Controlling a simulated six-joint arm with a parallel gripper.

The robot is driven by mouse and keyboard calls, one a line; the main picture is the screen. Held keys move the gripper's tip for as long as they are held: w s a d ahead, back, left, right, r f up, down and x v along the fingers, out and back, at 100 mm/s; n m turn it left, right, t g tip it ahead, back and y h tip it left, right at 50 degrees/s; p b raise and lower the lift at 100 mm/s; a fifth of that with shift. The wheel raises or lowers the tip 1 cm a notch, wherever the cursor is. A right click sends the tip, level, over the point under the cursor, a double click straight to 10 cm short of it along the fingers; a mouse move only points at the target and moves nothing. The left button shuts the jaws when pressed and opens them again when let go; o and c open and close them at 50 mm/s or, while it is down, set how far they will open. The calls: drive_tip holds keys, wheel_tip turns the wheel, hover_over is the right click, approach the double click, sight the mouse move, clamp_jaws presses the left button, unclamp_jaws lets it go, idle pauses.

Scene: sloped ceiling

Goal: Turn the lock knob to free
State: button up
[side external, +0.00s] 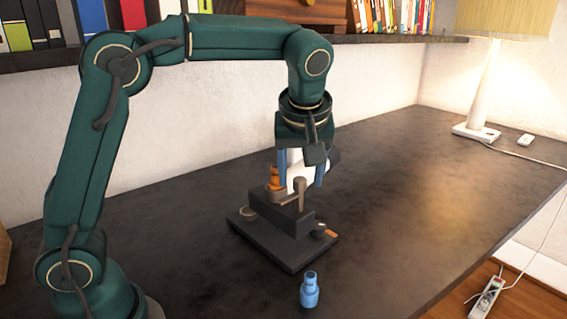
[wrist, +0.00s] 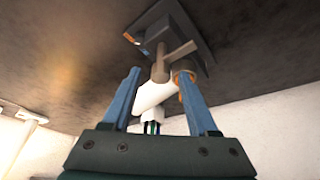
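A dark fixture (side external: 278,245) stands on the table, with a stepped block on a flat base plate. On it are a brown post with a crossbar (side external: 299,196), an orange piece (side external: 275,179) and a small orange-tipped part (side external: 330,233) at the base's right. I cannot tell which is the lock knob. Contact is not clear. The wrist view shows both fingers (wrist: 157,70) apart.
A small blue bottle-shaped piece (side external: 310,290) stands in front of the fixture. A lamp (side external: 484,90) stands at the back right. A shelf of books (side external: 390,38) runs above the back wall. The table right of the fixture is clear.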

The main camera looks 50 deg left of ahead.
drive_tip(key=shift+r, duration=0.1)
drive_tip(key=v, duration=0.5)
idle(0.3)
drive_tip(key=s+a+r+m+t+h, duration=0.1)
drive_tip(key=s+a+r+m+t, duration=0.1)
drive_tip(key=s, duration=0.8)
drive_tip(key=s+d+f+m+h, duration=0.2)
drive_tip(key=s+f+m, duration=0.4)
drive_tip(key=f+m, duration=0.2)
drive_tip(key=shift+s+d+f+t, duration=0.25)
drive_tip(key=shift+f+t, duration=0.15)
drive_tip(key=shift+f, duration=0.2)
